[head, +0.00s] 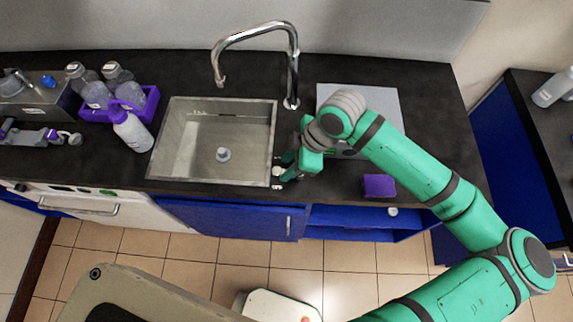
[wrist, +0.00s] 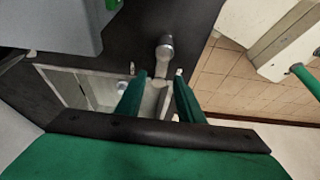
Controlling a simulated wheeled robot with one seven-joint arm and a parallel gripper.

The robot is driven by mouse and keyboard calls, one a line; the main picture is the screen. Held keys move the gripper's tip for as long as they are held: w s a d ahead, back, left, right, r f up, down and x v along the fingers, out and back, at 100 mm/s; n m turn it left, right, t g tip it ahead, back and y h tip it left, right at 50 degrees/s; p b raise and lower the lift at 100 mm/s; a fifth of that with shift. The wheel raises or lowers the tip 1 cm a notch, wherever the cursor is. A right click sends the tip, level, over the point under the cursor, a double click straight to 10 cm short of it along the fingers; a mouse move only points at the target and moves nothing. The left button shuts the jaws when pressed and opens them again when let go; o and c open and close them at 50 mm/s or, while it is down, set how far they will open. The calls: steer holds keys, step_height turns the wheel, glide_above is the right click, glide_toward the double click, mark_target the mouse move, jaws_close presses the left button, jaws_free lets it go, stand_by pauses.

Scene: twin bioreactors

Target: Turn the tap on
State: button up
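The chrome tap spout (head: 292,60) arches up behind the sink (head: 170,165) and bends to the left over it. A small chrome tap handle (head: 277,172) stands at the sink's front right corner, partly hidden by my gripper (head: 284,168). In the wrist view, a chrome knob-like part, seemingly this handle (wrist: 164,50), lies just beyond my fingertips. My two green fingers (wrist: 158,90) are apart, with a pale narrow part showing between them. I cannot tell whether either finger touches the handle. No water stream shows under the spout.
A purple rack (head: 142,104) with bottles and a white bottle (head: 132,132) stand left of the sink. A grey flat-topped object (head: 388,98) lies behind my arm. A purple box (head: 379,186) sits near the counter's front edge. Bare dark counter (head: 420,75) shows at right.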

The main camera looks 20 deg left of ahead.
steer(key=shift+a+f, duration=0.2)
steer(key=shift+f, duration=0.35)
jaws_close()
